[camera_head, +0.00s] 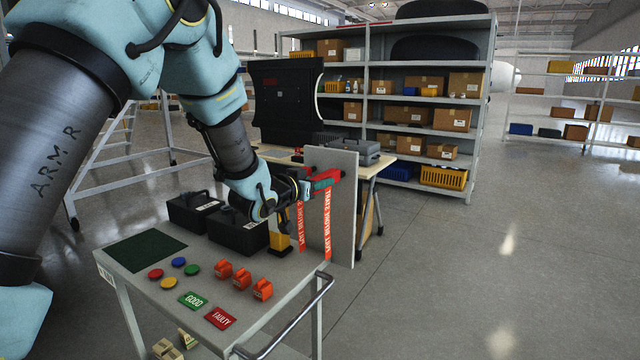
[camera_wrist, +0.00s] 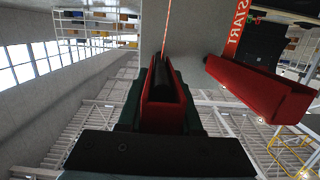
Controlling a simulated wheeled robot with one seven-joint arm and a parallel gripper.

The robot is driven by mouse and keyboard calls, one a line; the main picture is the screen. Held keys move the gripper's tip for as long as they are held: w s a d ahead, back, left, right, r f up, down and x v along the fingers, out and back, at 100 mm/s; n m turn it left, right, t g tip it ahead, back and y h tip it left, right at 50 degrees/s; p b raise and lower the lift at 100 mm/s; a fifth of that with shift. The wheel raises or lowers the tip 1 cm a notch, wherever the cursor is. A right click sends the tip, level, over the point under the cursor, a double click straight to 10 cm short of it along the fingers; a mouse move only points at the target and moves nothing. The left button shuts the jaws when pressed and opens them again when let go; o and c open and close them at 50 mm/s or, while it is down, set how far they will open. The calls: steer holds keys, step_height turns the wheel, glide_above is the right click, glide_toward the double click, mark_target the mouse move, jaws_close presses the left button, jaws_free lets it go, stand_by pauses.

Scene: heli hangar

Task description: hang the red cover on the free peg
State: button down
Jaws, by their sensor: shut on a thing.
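My gripper (camera_wrist: 165,115) is shut on a red cover (camera_wrist: 162,92), a channel-shaped piece between green fingers. A thin red ribbon runs from it in the wrist view, and a dark rounded piece shows in its hollow; I cannot tell if that is a peg. A second red cover (camera_wrist: 262,90) with a ribbon lettered START (camera_wrist: 237,28) is beside it, apart. In the head view my gripper (camera_head: 320,184) is at the upper edge of the upright grey board (camera_head: 343,215). Two red lettered ribbons (camera_head: 301,227) hang there. The free peg is not clearly visible.
A grey cart (camera_head: 150,285) in front holds black cases (camera_head: 238,232), orange blocks (camera_head: 262,289), coloured discs, a green mat and two tags. A workbench (camera_head: 377,168) stands behind the board, and loaded shelves (camera_head: 482,110) behind that. Floor at right is clear.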

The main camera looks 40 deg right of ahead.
steer(key=shift+f+b, duration=0.6)
steer(key=shift+b, duration=0.1)
stand_by(0.7)
steer(key=c, duration=0.5)
jaws_free()
steer(key=shift+a, duration=0.1)
steer(key=b+v, duration=0.3)
steer(key=v, duration=0.7)
steer(key=shift+a, duration=0.3)
